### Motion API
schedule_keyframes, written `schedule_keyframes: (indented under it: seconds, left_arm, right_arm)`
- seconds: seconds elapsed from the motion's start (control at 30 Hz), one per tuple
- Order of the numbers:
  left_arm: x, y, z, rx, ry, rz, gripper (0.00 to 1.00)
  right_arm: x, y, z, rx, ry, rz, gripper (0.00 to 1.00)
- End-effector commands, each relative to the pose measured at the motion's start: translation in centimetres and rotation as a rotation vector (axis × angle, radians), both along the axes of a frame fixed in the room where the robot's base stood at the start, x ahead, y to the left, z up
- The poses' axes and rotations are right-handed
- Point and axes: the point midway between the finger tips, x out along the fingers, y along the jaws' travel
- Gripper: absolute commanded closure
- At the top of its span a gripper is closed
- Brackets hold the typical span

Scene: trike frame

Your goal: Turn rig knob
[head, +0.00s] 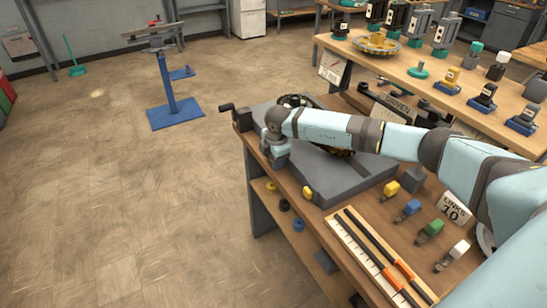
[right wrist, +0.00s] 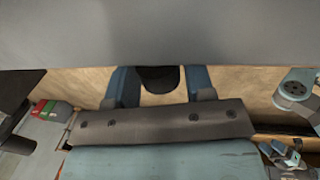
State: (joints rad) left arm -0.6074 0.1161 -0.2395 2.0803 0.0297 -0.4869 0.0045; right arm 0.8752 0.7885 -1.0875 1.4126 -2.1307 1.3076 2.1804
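The rig is a broad grey slab (head: 335,172) on the workbench, with dark round parts (head: 295,101) at its far side.
A black handle (head: 227,107) juts from the bench's left end. Yellow (head: 389,190), blue (head: 408,209), green (head: 431,231) and white (head: 455,253) blocks stand right of the slab, beside a tray (head: 350,235) of rods. The floor at left is open around a blue stand (head: 170,100).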

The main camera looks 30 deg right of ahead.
Motion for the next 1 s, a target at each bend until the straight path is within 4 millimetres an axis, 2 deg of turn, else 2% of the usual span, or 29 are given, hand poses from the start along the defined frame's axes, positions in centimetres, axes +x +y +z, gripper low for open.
schedule_keyframes:
  seconds: [0.03,0.13,0.47,0.77,1.0]
  left_arm:
    - [0.0,0.0,0.0,0.000,0.000,0.000,0.35]
    - [0.0,0.0,0.0,0.002,-0.001,-0.001,0.35]
    - [-0.1,0.4,0.5,0.011,0.001,-0.008,0.35]
    - [-0.2,0.4,1.3,0.001,0.016,0.002,0.35]
    - [-0.3,0.3,1.1,-0.005,0.029,0.012,0.35]
  right_arm:
    - [0.0,0.0,0.0,0.000,0.000,0.000,0.62]
    - [0.0,0.0,0.0,0.000,0.000,0.000,0.84]
    - [0.1,0.1,0.3,0.004,0.045,0.000,0.84]
    - [0.3,0.1,0.4,0.016,0.229,-0.002,0.84]
    - [0.5,0.1,0.2,0.023,0.384,-0.001,0.84]
